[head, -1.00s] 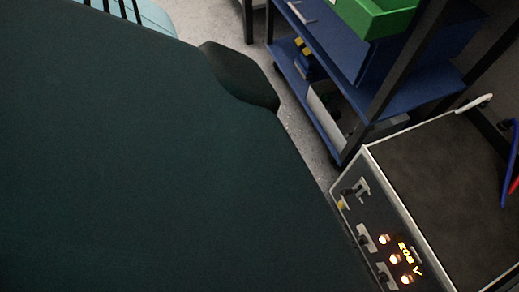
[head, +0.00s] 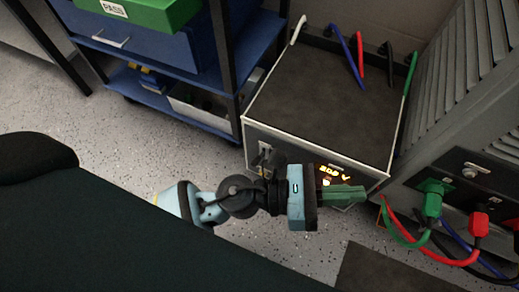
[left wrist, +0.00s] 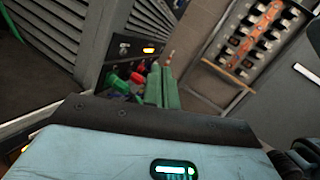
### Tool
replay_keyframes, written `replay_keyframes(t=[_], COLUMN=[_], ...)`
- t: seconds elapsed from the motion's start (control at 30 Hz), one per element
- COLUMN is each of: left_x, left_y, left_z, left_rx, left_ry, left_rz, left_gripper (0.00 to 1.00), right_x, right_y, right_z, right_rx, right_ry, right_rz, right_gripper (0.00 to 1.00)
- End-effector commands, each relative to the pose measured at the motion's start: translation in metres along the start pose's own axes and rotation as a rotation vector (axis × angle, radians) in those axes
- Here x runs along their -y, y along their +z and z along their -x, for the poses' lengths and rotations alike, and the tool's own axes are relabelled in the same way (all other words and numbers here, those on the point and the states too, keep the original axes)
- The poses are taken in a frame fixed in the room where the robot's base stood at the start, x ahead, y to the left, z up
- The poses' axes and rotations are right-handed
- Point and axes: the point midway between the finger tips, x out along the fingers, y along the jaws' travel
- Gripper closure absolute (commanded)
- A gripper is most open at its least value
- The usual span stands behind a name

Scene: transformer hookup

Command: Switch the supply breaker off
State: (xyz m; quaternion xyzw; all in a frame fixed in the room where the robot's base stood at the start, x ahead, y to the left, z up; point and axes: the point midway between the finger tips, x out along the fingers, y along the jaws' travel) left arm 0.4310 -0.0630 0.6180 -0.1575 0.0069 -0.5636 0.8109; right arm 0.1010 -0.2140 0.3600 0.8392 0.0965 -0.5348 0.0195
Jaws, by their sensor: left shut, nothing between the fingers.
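The grey supply box (head: 325,100) stands right of centre in the head view, with a lit yellow display (head: 333,174) on its front panel. A small metal switch part (head: 264,150) shows at the panel's left end; I cannot tell for sure that it is the breaker, nor its position. My left gripper (head: 345,195) is in front of the panel, its green fingers shut and empty, pointing right. It hides much of the panel's middle. The fingers also show in the left wrist view (left wrist: 160,88), pointing toward the grey cabinet's plugs. My right gripper is not in view.
A grey louvred cabinet (head: 465,90) stands at right, with green (head: 433,200) and red (head: 479,222) plugs and hanging cables. A blue shelf cart (head: 190,55) with a green bin (head: 140,12) is behind left. Speckled floor lies open at left.

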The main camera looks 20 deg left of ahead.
Motion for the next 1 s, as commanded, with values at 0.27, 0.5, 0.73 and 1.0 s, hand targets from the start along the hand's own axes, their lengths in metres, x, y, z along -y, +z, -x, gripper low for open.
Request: replay_keyframes(t=[0.27,0.5,0.73,1.0], left_x=[0.011,-0.034,-0.118,-0.197], left_y=[-0.042,-0.078,-0.073,-0.026], left_z=[-0.009,0.024,0.079,0.134], left_rx=[-0.290,-0.595,-0.959,-1.328], left_ry=[-0.434,-0.815,-1.183,-1.490], left_rz=[-0.640,-1.120,-1.450,-1.571], left_gripper=[1.00,1.00,1.00,1.00], right_x=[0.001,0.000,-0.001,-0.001], right_y=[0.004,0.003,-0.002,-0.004], right_z=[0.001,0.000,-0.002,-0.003], right_rx=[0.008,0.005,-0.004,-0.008], right_ry=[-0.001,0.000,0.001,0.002], right_rz=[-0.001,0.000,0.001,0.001], right_gripper=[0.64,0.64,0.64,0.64])
